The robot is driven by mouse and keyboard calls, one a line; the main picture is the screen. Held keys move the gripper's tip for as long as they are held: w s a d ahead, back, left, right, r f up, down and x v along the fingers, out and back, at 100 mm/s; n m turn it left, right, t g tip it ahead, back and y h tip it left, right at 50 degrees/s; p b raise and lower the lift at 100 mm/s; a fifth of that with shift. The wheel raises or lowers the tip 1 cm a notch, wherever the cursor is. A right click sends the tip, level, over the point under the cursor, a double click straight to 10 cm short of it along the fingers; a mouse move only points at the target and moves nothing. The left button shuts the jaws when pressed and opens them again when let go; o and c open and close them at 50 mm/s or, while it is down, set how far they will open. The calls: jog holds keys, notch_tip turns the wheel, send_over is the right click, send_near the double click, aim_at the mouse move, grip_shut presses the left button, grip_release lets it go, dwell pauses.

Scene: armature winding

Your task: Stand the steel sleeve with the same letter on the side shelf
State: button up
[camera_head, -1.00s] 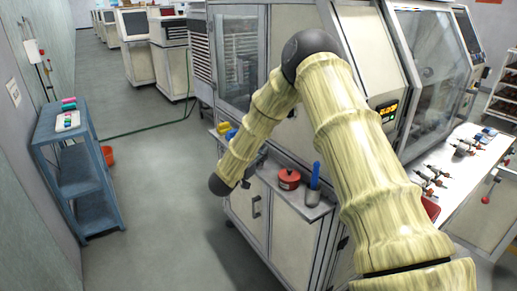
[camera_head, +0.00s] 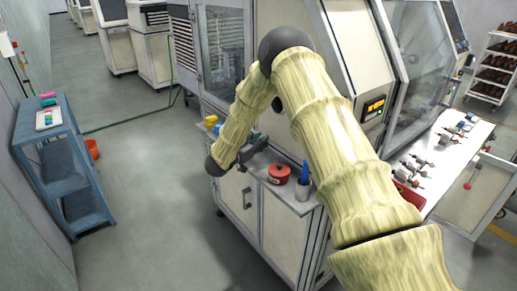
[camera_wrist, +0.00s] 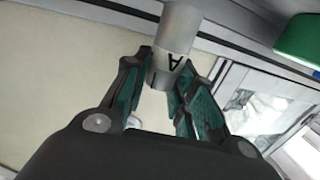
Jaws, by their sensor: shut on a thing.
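A grey steel sleeve (camera_wrist: 178,30) marked with a black letter A is held between the fingertips of my gripper (camera_wrist: 166,84) in the wrist view. The sleeve's far end runs past the top of that view. In the head view my gripper (camera_head: 254,146) shows partly behind my arm, above the machine's front ledge; the sleeve cannot be made out there. A blue shelf unit (camera_head: 62,135) stands against the left wall, far from my gripper. On its top are a pale tray with small coloured pieces (camera_head: 50,118) and a few coloured items.
On the machine's ledge stand a red round tin (camera_head: 279,174) and a grey cup (camera_head: 303,190) with blue handles. An orange bin (camera_head: 92,149) is on the floor beside the shelf unit. A white table (camera_head: 430,150) with armatures is at right. The floor between shelf unit and machine is clear.

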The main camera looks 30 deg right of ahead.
aim_at(259, 155)
jog(key=shift+f+p, duration=0.85)
jog(key=shift+f, duration=1.25)
jog(key=shift+f, duration=0.15)
jog(key=o, duration=1)
jog(key=shift+o, duration=0.2)
